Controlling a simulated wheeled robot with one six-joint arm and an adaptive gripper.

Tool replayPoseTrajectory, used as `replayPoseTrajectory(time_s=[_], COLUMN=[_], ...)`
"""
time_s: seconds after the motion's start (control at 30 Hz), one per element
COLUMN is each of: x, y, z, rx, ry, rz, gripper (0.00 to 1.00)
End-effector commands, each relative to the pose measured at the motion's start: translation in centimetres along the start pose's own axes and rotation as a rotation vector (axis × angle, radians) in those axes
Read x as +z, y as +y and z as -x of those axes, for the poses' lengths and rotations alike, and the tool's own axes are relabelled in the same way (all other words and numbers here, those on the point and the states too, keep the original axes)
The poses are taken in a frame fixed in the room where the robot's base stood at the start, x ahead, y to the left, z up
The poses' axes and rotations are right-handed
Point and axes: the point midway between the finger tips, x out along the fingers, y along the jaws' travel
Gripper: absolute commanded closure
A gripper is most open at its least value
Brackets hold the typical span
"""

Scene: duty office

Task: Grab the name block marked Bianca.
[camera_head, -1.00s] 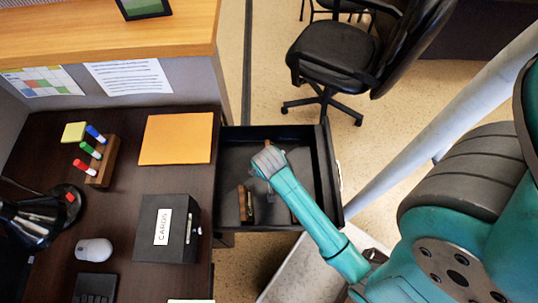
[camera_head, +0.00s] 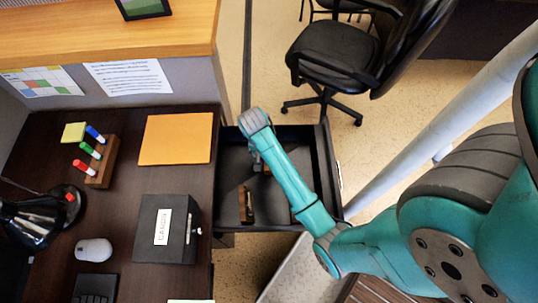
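Small wooden blocks lie in the open black drawer (camera_head: 308,150). One block (camera_head: 246,204) lies at the drawer's lower left, with its long side running up and down the picture. A bit of another block (camera_head: 267,170) shows near the middle, beside my arm, and a third (camera_head: 294,216) is mostly covered by my forearm. No name can be read on any of them, so I cannot tell which is Bianca. My gripper (camera_head: 257,160) is over the drawer's upper left part, mostly hidden under my wrist. Its fingers cannot be made out.
The desk (camera_head: 185,180) left of the drawer holds a black CARDS box (camera_head: 168,228), an orange folder (camera_head: 176,138), a marker holder (camera_head: 103,165), a mouse (camera_head: 94,250) and a lamp (camera_head: 35,222). A black office chair (camera_head: 335,50) stands beyond the drawer.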

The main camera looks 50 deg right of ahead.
Motion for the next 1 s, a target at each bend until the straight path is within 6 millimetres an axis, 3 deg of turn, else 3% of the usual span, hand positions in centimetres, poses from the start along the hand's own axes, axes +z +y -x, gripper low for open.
replayPoseTrajectory(time_s=[0.4, 0.7, 0.77, 1.0], x=[-0.3, -0.4, -0.4, -0.4], y=[0.5, 0.5, 0.5, 0.5], z=[-4.7, -5.3, -5.3, -5.2], rx=[0.001, 0.0, 0.0, 0.0], ry=[-0.001, 0.0, 0.0, 0.0], rz=[0.001, 0.001, 0.001, 0.001], gripper=[0.26, 0.26, 0.36, 0.96])
